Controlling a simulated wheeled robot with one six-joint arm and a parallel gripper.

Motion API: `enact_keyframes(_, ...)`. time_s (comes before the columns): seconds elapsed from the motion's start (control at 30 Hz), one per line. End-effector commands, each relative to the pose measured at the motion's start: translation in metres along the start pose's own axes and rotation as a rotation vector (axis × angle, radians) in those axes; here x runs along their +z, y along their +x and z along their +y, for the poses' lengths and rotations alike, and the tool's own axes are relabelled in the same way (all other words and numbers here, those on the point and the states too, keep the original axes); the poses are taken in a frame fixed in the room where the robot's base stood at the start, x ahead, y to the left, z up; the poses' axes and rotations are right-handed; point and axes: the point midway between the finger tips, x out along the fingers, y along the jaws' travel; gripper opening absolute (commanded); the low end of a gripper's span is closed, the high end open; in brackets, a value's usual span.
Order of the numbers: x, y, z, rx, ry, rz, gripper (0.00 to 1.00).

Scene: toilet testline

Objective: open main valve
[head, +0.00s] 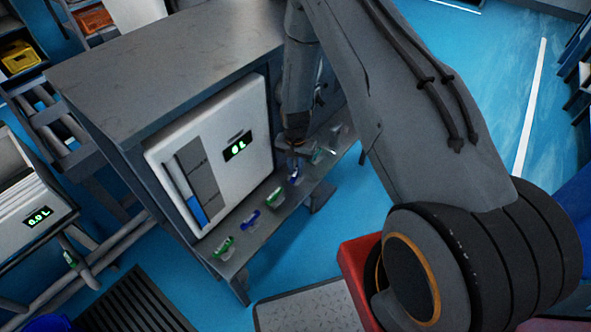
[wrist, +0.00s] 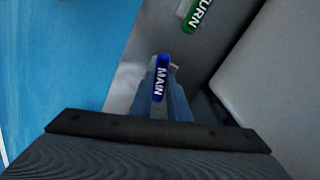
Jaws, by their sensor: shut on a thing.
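The main valve handle (wrist: 160,78) is blue with white "MAIN" lettering and shows in the middle of the wrist view. My gripper (wrist: 166,92) is shut on this handle, with its fingers beside it. In the head view my gripper (head: 297,162) reaches down to the shelf in front of the white panel. A blue handle (head: 293,177) shows just below it there. The arm hides part of this area, and the valve body under the handle is mostly hidden.
More valves, one blue (head: 250,220) and one green (head: 224,247), line the shelf. The white panel (head: 220,150) with a "0 L" display stands close behind. Blue floor (wrist: 50,70) is clear.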

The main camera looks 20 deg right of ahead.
Motion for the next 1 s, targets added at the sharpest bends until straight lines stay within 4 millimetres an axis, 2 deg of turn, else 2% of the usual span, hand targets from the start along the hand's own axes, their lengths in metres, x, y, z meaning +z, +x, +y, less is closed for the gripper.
enact_keyframes(1.0,0.0008,0.0002,0.0006,0.000,-0.953,-0.002,0.00)
